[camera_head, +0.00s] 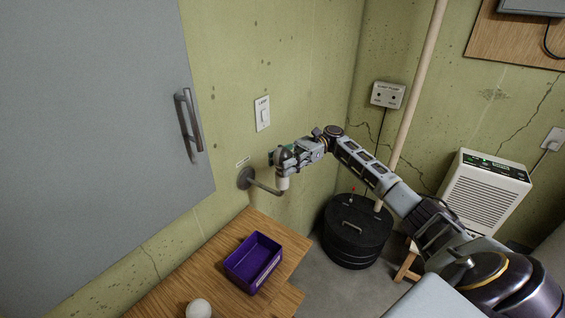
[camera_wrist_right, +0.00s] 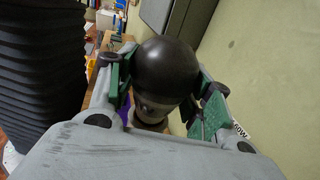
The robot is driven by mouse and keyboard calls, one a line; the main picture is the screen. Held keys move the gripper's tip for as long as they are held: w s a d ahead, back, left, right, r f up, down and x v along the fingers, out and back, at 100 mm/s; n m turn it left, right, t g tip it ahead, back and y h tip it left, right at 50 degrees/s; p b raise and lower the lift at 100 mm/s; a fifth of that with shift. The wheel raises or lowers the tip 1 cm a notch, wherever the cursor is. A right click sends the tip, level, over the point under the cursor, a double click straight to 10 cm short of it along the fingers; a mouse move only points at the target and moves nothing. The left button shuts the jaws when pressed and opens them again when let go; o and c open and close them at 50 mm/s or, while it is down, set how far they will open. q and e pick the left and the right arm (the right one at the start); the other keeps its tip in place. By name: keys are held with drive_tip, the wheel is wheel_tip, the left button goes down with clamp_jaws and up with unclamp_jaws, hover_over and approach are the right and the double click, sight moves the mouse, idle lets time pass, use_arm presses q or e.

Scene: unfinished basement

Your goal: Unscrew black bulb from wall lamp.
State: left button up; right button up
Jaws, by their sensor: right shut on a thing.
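The wall lamp (camera_head: 262,184) has a round plate on the green wall and an arm ending in an upright pale socket (camera_head: 283,183). The black bulb (camera_head: 284,156) sits at the top of that socket, partly hidden by my gripper. My right gripper (camera_head: 283,158) is shut on the bulb from the side. In the right wrist view the round, dark bulb (camera_wrist_right: 166,70) is between the green-padded fingers, with its narrower neck above the socket (camera_wrist_right: 152,117). Whether its thread is still engaged cannot be seen. My left gripper is not in view.
A wooden table (camera_head: 190,272) below the lamp holds a purple bin (camera_head: 253,262) and a white round bulb (camera_head: 199,309). A light switch (camera_head: 262,113) is above the lamp. A grey cabinet door (camera_head: 95,120) is at left, and a black lidded bin (camera_head: 355,232) stands on the floor.

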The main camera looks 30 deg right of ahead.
sight(282, 149)
drive_tip(key=shift+n+g, duration=0.4)
drive_tip(key=shift+g, duration=0.3)
drive_tip(key=shift+r+p, duration=2.55)
drive_tip(key=shift+p, duration=0.2)
